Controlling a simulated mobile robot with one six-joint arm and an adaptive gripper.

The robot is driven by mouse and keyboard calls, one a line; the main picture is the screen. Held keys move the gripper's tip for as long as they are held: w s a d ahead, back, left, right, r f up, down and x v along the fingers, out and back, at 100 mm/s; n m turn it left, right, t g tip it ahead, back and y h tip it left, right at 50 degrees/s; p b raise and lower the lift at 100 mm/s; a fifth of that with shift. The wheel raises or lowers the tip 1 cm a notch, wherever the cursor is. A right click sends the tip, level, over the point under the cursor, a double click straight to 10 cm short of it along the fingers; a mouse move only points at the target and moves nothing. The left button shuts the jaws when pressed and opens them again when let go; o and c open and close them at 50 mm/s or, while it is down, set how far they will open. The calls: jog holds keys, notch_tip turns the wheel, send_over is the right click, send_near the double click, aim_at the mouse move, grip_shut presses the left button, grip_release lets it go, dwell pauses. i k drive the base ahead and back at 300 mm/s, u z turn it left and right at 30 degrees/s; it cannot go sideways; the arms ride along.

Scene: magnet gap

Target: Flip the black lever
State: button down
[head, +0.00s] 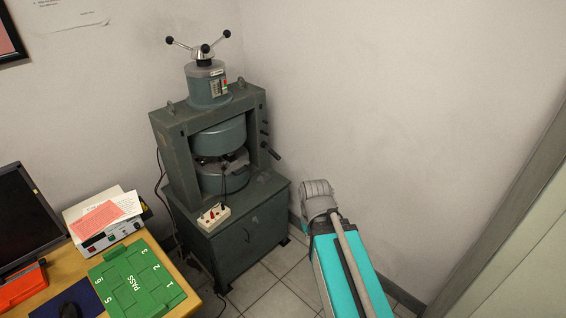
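A grey-green magnet machine (170,135) stands on a cabinet against the back walls. A dark lever (271,151) sticks out from the right side of its frame, angled down to the right. Smaller dark knobs or levers (265,127) sit just above it. A three-armed handle with black ball knobs (205,48) tops the machine. I cannot tell for certain which of these is the black lever. My turquoise and grey arm parts show at lower right, apart from the machine. My gripper's fingers are not visible.
A wooden table at lower left bears a green PASS board (133,283), a white device (104,236) with papers, and a dark monitor (24,215). A white socket box (213,217) lies on the cabinet's front ledge. Tiled floor (285,268) shows right of the cabinet.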

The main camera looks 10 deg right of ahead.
aim_at(271, 152)
jog(key=u, duration=0.1)
jog(key=i, duration=0.95)
jog(key=z, duration=0.05)
